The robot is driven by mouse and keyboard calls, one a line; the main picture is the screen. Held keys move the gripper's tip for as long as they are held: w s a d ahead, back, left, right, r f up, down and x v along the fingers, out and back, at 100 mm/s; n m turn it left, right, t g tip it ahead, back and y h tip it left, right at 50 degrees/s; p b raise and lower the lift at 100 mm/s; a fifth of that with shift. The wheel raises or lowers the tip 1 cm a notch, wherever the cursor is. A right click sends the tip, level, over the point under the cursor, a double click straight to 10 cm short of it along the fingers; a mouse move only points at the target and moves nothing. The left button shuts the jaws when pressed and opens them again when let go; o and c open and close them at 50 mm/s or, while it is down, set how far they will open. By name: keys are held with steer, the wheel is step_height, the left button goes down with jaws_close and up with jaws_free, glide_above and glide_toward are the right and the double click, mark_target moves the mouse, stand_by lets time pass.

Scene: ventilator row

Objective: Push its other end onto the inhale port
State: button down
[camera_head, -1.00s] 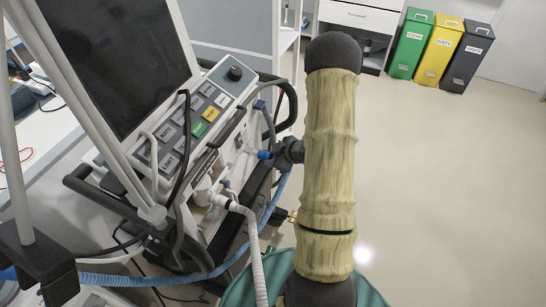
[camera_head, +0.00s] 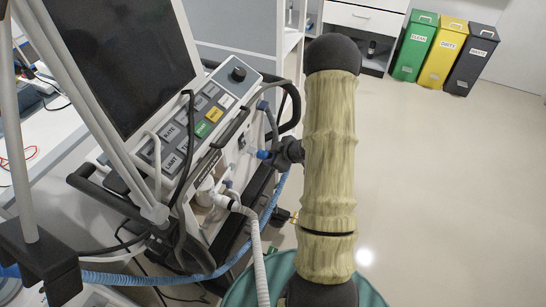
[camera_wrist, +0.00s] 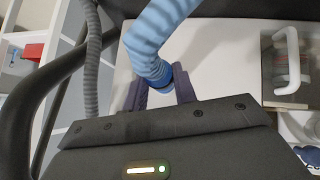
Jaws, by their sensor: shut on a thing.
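The blue corrugated hose (camera_head: 215,268) runs from the lower left and rises to the ventilator front (camera_head: 235,150). Its blue end (camera_head: 264,155) is at my gripper (camera_head: 287,152), close to the front panel. In the wrist view the blue hose (camera_wrist: 152,40) bends down to a darker blue cuff (camera_wrist: 180,78) between my gripper's fingers (camera_wrist: 160,92). The gripper is shut on that end, in front of a white panel. I cannot make out the inhale port, or whether the cuff touches it. A white hose (camera_head: 250,225) is joined to a white fitting lower on the ventilator.
My arm crosses the middle of the head view. A black rail (camera_head: 290,105) runs along the ventilator's side. A clear container with a white handle (camera_wrist: 290,60) and a grey hose (camera_wrist: 91,65) flank the gripper. Open floor (camera_head: 450,190) lies right, with bins behind.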

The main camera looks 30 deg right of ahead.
steer(key=shift+w+a, duration=0.45)
steer(key=shift+w, duration=0.1)
stand_by(0.9)
steer(key=c, duration=1)
jaws_free()
steer(key=shift+c, duration=0.2)
steer(key=shift+s+d+r, duration=0.1)
steer(key=shift+s, duration=0.05)
steer(key=p+v, duration=0.3)
steer(key=v, duration=1.4)
steer(key=shift+r, duration=0.15)
